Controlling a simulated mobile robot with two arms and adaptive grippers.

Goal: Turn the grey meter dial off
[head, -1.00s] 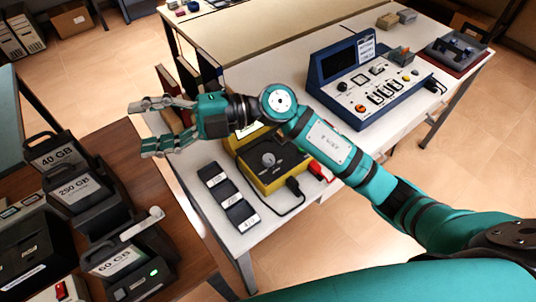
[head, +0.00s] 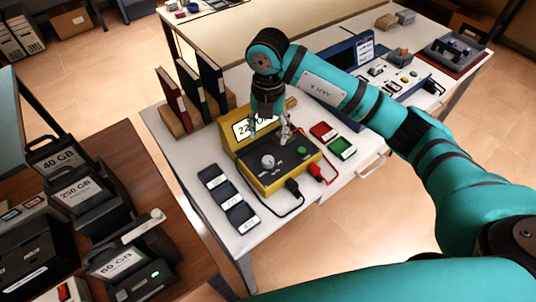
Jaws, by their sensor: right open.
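The yellow meter (head: 267,184) with a dark top panel stands on the white table. Its grey dial (head: 268,161) is on the left part of that panel. A green button (head: 301,150) is to the right of the dial. The lit display (head: 241,130) on the raised back shows digits, partly covered by my gripper. My right gripper (head: 269,139) points down over the back of the panel, behind the dial, with its fingers apart and nothing between them. I cannot tell whether a fingertip touches the panel. My left gripper is not in view.
Black and red plugs (head: 318,172) with cables sit at the meter's front right. Red and green cards (head: 341,147) lie to the right, dark labelled blocks (head: 226,194) to the left. Binders (head: 190,97) stand behind. A blue console (head: 345,56) is partly behind my arm.

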